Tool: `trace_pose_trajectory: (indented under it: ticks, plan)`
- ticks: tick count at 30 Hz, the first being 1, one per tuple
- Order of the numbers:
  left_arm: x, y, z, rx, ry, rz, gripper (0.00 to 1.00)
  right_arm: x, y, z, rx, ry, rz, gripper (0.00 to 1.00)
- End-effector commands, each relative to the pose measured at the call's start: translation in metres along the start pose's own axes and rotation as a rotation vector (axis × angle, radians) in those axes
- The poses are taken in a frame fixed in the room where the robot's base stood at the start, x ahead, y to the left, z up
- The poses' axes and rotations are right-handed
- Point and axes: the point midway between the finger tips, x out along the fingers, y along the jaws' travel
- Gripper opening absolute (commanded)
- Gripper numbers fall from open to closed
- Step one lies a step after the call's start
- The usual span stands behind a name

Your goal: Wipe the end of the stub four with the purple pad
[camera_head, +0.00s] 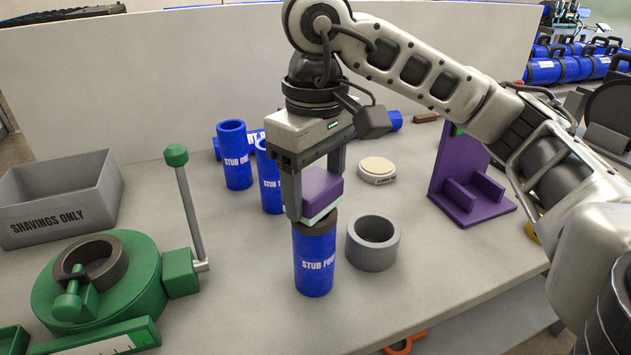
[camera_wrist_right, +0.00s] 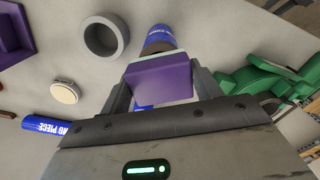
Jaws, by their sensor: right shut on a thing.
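Stub four (camera_head: 315,265) is a blue pipe piece with a dark top end, upright on the grey table in the head view. My right gripper (camera_head: 318,200) points down above it and is shut on the purple pad (camera_head: 322,188), which has a pale underside. The pad is at the stub's top end and appears to touch it; the pad covers part of that end. In the right wrist view the pad (camera_wrist_right: 160,80) sits between the fingers, with stub four (camera_wrist_right: 160,36) just beyond it. My left gripper is not in view.
A grey ring (camera_head: 372,244) stands close right of stub four. Stub one (camera_head: 234,155) and another blue stub (camera_head: 268,180) stand behind. A green clamp (camera_head: 115,275) and the shavings bin (camera_head: 60,200) are at left. A purple stand (camera_head: 470,180) and a round pale-topped disc (camera_head: 377,170) are at right.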

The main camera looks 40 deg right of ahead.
Motion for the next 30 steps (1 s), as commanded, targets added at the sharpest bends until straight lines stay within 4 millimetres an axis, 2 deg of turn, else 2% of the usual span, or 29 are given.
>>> trace_pose_trajectory:
  ticks: [30]
  plan:
    - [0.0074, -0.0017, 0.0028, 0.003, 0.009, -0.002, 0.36, 0.0082, 0.0041, -0.0001, 0.002, 0.000, 0.000, 0.45]
